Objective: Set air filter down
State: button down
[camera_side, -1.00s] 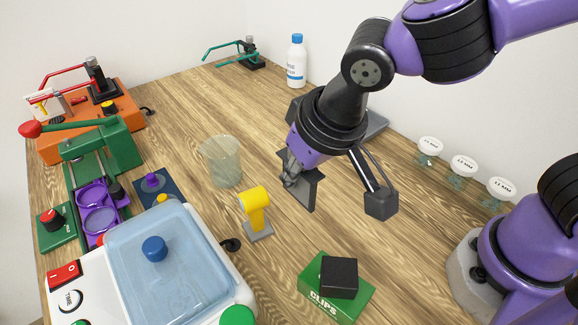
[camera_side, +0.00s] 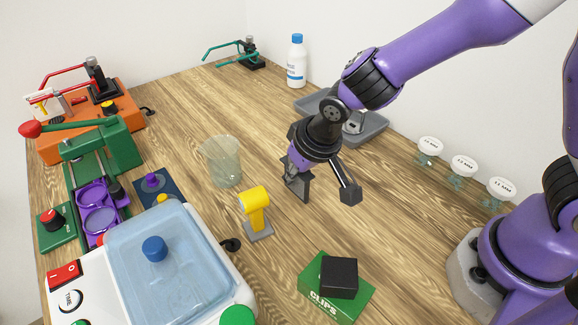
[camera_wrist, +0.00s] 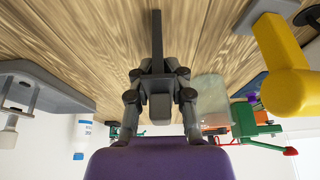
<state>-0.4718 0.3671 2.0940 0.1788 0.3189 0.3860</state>
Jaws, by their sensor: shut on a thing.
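A thin dark flat plate, which I take to be the air filter (camera_side: 301,189), hangs below my wrist in the middle of the side view, roughly upright. My gripper (camera_side: 293,178) is shut on it. In the wrist view the air filter (camera_wrist: 157,38) shows edge-on as a narrow dark bar, pinched between the fingers of my gripper (camera_wrist: 158,82). Its lower edge is close to the wooden table; I cannot tell whether it touches. My fingers hide part of it.
A yellow device on a grey foot (camera_side: 256,209) and a clear beaker (camera_side: 222,163) stand to the left. A grey tray (camera_side: 372,134) lies behind my wrist. A green clips box (camera_side: 311,285) with a black block (camera_side: 339,276) is in front. Bare table (camera_side: 385,230) lies to the right.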

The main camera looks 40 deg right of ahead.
jog(key=c, duration=1.2)
grip_release()
jog(key=shift+f, duration=0.2)
jog(key=shift+c, duration=0.2)
jog(key=o, duration=0.5)
jog(key=shift+c, duration=0.2)
jog(key=shift+r, duration=0.1)
jog(key=v, duration=1.1)
jog(key=s+d+r+t, duration=0.1)
jog(key=s+d+r, duration=0.3)
jog(key=s+d, duration=0.4)
jog(key=d, duration=0.4)
jog(key=shift+s+r, duration=0.25)
jog(key=shift+r, duration=0.05)
